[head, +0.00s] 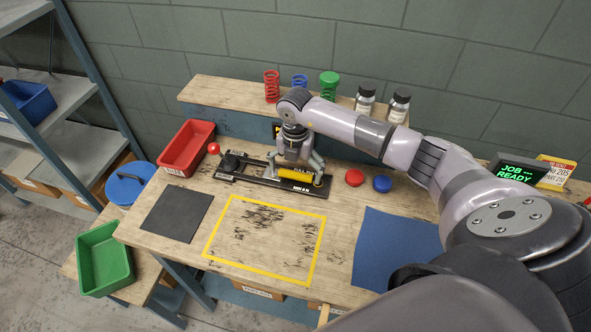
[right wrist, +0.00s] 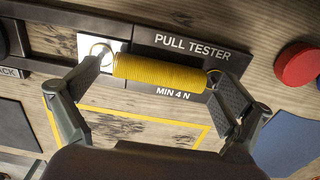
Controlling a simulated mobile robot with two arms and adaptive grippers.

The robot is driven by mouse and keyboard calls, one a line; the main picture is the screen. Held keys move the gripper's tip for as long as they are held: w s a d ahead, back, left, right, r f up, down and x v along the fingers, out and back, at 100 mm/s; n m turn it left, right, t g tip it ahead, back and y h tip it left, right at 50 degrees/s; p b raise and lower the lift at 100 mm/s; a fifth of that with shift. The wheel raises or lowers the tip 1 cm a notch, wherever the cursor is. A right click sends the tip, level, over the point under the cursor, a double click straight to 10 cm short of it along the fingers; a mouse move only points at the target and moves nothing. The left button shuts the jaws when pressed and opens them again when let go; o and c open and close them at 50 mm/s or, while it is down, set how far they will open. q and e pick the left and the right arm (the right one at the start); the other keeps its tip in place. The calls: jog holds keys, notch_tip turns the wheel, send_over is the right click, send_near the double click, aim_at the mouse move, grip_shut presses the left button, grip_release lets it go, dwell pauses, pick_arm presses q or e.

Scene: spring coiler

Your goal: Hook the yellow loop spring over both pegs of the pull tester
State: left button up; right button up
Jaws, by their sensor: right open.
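The yellow loop spring (right wrist: 160,71) lies lengthwise along the black pull tester (right wrist: 190,40). In the right wrist view, its left wire loop lies over the silver plate and its right loop is at a dark spot by the right fingertip. I cannot tell whether either loop is around a peg. In the head view, the spring (head: 303,187) and the pull tester (head: 240,178) are partly hidden by my right gripper (head: 299,172). This gripper is open, with one finger near each end of the spring. My left gripper is not in view.
A red-knobbed lever (head: 213,148) stands at the tester's left end. Red (head: 354,177) and blue (head: 382,184) discs lie to its right. A red bin (head: 186,148) is at left. The yellow-outlined area (head: 265,240) in front is clear. A shelf behind holds springs and jars.

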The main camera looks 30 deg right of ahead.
notch_tip(320, 180, up, 12)
dwell(0.7)
dwell(0.5)
